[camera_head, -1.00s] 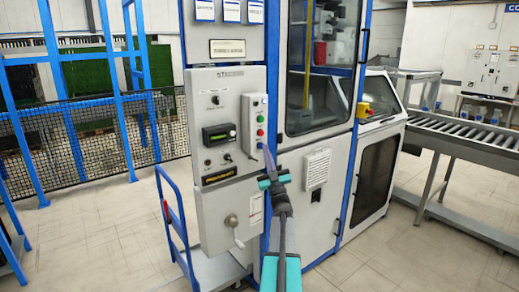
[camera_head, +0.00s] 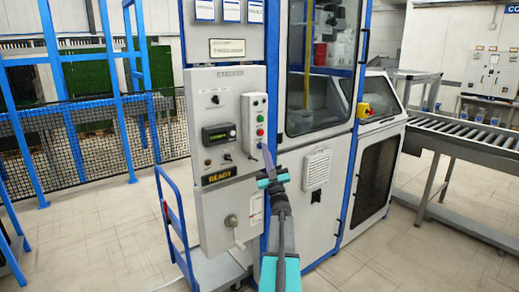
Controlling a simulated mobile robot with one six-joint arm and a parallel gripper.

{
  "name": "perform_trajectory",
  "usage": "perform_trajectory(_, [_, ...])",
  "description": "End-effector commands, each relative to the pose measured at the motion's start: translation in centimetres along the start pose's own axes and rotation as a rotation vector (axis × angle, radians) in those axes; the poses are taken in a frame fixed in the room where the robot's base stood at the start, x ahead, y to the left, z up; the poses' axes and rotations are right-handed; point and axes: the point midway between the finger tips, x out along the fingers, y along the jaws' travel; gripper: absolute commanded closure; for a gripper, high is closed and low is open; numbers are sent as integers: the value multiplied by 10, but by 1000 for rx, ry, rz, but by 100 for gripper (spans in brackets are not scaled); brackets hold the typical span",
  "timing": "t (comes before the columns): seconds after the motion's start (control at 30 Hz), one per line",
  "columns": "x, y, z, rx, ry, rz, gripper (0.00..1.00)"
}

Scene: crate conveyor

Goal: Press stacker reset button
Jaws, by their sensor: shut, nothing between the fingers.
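The stacker control panel (camera_head: 224,88) is a grey upright cabinet front left of centre. A pale button box (camera_head: 249,131) is mounted on its right side, with a column of small coloured buttons. My gripper (camera_head: 265,150) is shut and empty. Button labels are too small to read.
A display (camera_head: 219,176) low on the panel shows "READY" in yellow. A crank handle (camera_head: 234,229) sits beneath it. A blue-railed cart (camera_head: 172,227) stands at the left. A roller conveyor (camera_head: 468,135) runs at the right. The floor left of the cart is clear.

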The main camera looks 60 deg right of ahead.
Motion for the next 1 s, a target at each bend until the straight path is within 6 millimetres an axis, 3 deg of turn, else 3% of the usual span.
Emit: perform_trajectory(1.0, [-12,8,-8,0,0,0,100])
